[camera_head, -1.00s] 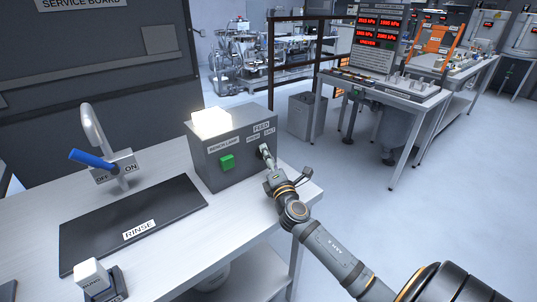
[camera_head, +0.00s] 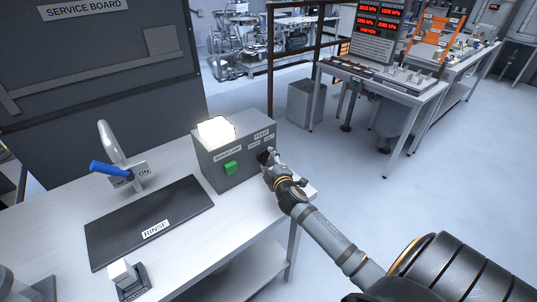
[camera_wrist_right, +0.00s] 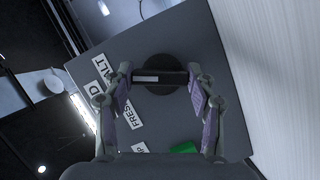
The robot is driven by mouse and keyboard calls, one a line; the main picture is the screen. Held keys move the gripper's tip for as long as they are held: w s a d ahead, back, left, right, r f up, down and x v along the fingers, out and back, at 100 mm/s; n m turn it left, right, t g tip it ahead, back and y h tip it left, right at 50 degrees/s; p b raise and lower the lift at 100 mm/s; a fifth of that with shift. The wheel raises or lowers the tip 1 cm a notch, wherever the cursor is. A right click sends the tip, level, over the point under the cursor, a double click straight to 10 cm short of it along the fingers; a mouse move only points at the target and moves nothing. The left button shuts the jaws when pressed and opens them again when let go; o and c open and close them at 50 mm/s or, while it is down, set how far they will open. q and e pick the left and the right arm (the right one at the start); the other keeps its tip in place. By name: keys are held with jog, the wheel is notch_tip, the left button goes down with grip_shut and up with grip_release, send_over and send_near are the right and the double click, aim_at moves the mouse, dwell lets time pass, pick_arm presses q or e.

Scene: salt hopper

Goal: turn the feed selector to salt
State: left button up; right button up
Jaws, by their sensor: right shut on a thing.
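The grey feed box (camera_head: 238,178) stands on the white bench, with FEED, FRESH and SALT labels on its front. The feed selector is a dark round knob with a raised bar (camera_wrist_right: 160,78). A white mark shows on the bar's left half in the right wrist view, the side toward the SALT label (camera_wrist_right: 103,66) and FRESH label (camera_wrist_right: 133,117). My right gripper (camera_head: 267,158) is at the knob, its fingers (camera_wrist_right: 160,80) shut on the bar from both ends. In the head view it hides most of the knob. My left gripper is out of view.
A green button (camera_head: 231,167) and a lit lamp (camera_head: 216,130) are on the feed box. Open floor lies right of the bench.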

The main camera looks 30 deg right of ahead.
jog(key=shift+m+y+p, duration=0.3)
jog(key=shift+m+p, duration=0.4)
jog(key=shift+p, duration=0.2)
jog(key=o, duration=1.2)
jog(key=shift+c, duration=0.2)
jog(key=v, duration=1.2)
jog(key=shift+r, duration=0.2)
